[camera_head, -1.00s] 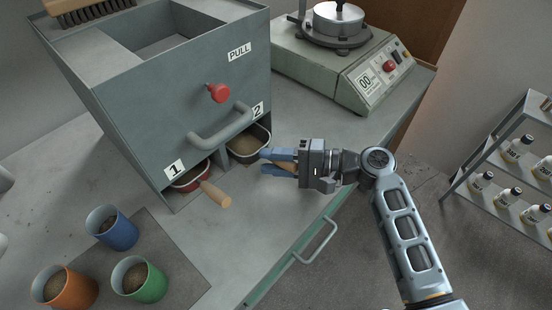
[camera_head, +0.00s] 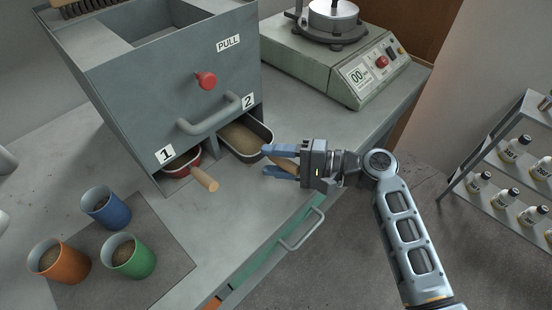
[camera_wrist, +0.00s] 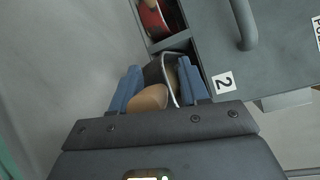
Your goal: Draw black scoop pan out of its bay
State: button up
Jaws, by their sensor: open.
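The black scoop pan (camera_head: 262,133), filled with brown grains, sticks partly out of bay 2 in the head view, its back end still under the grey box (camera_head: 160,90). Its wooden handle (camera_head: 284,164) lies between the fingers of my gripper (camera_head: 267,161), which is open. In the wrist view the handle's rounded end (camera_wrist: 147,98) shows between the two blue fingers, with the pan's pale rim (camera_wrist: 169,82) beyond. Whether either finger touches the handle, I cannot tell.
A red pan (camera_head: 181,165) with a wooden handle sits in bay 1 on the left. Blue (camera_head: 106,209), orange (camera_head: 58,262) and green (camera_head: 128,258) cups stand on a dark mat. A sieve machine (camera_head: 340,60) stands behind right.

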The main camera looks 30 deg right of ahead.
jog(key=shift+o, duration=1.1)
jog(key=b+v, duration=0.1)
jog(key=v, duration=0.6)
jog(key=shift+s+d, duration=0.25)
jog(key=shift+s, duration=0.05)
